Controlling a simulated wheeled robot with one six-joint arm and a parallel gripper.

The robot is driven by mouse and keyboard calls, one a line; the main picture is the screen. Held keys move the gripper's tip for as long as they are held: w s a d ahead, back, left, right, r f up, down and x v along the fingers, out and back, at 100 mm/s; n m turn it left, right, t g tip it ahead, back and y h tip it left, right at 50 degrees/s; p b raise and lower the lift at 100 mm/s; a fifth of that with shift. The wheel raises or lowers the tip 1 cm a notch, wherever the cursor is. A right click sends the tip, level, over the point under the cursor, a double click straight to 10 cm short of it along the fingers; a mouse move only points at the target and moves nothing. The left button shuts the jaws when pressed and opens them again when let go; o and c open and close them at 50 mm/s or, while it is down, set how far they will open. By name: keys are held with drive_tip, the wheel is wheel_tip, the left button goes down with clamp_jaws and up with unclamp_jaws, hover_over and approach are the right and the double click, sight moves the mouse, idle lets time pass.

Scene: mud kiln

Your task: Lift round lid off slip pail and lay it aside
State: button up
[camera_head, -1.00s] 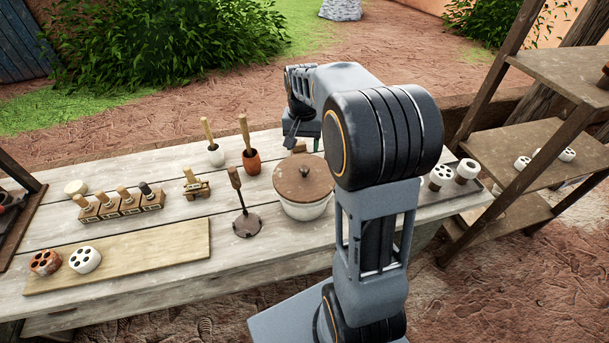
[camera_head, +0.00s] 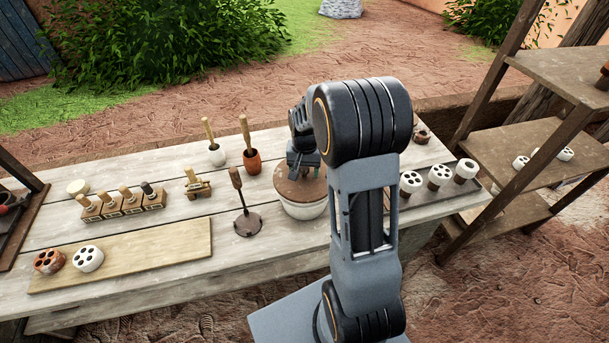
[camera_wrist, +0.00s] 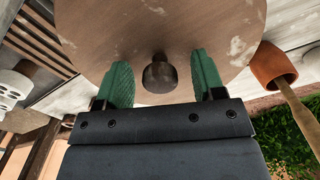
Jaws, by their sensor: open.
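The slip pail (camera_head: 304,210) is a white round tub standing on the plank table. Its round brown lid (camera_head: 292,187) sits on top and also fills the upper part of the wrist view (camera_wrist: 120,32). The lid's dark knob (camera_wrist: 159,73) shows in the wrist view between my green fingertips. My gripper (camera_wrist: 160,80) is open over the lid, with one finger on each side of the knob and gaps on both sides. In the head view my gripper (camera_head: 303,168) is above the lid and hides the knob.
A dark upright tool (camera_head: 246,215) stands just left of the pail. An orange pot with a wooden handle (camera_head: 252,162) and a white one (camera_head: 217,156) stand behind it. White holed pieces (camera_head: 438,178) lie on a tray at right, near wooden shelves (camera_head: 520,145).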

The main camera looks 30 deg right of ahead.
drive_tip(key=shift+c, duration=0.4)
drive_tip(key=c, duration=0.8)
drive_tip(key=shift+r, duration=0.1)
drive_tip(key=shift+c, duration=0.2)
drive_tip(key=shift+r, duration=0.55)
drive_tip(key=s+a+r+b, duration=0.2)
drive_tip(key=a+r, duration=0.9)
drive_tip(key=a, duration=0.3)
drive_tip(key=shift+r+b, duration=0.3)
drive_tip(key=shift+r, duration=0.1)
drive_tip(key=shift+d, duration=0.1)
